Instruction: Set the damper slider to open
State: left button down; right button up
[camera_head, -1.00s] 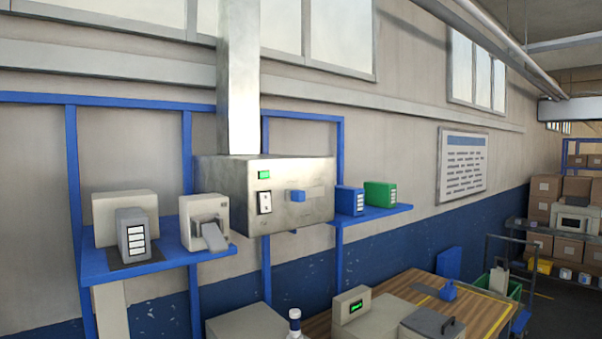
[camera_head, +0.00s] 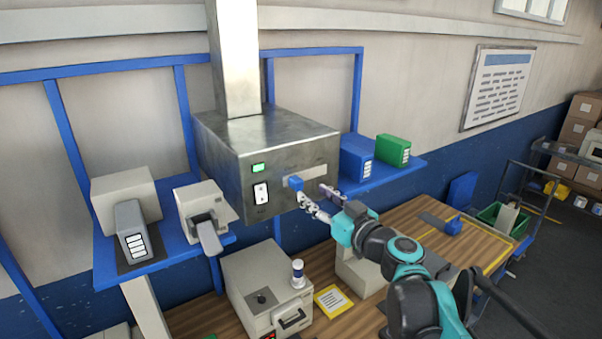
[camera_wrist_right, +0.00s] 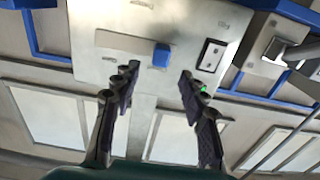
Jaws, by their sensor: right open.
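The damper slider is a blue knob (camera_head: 295,183) at the left end of a pale horizontal slot on the front of the metal box (camera_head: 230,150). In the right wrist view, which is turned upside down, the knob (camera_wrist_right: 161,55) sits on the panel with the slot running to its left. My right gripper (camera_head: 313,193) is open in front of the panel, close to the knob. In the wrist view its fingers (camera_wrist_right: 158,73) are spread, with the knob just beyond and between the tips; I see no contact. My left gripper is out of view.
A black-and-white switch (camera_head: 261,193) and a lit green lamp (camera_head: 258,168) sit left of the knob. Blue and green boxes (camera_head: 393,150) stand on the right shelf. Below is a wooden bench (camera_head: 400,215) with a grey machine (camera_head: 265,290) and a bottle (camera_head: 298,273).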

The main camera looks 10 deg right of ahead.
aim_at(300, 185)
jog(key=p+x, duration=0.1)
jog(key=x, duration=0.5)
jog(key=shift+w+a+f, duration=0.1)
jog(key=shift+w+a, duration=0.05)
jog(key=shift+w, duration=0.2)
jog(key=shift+s, duration=0.1)
grip_shut()
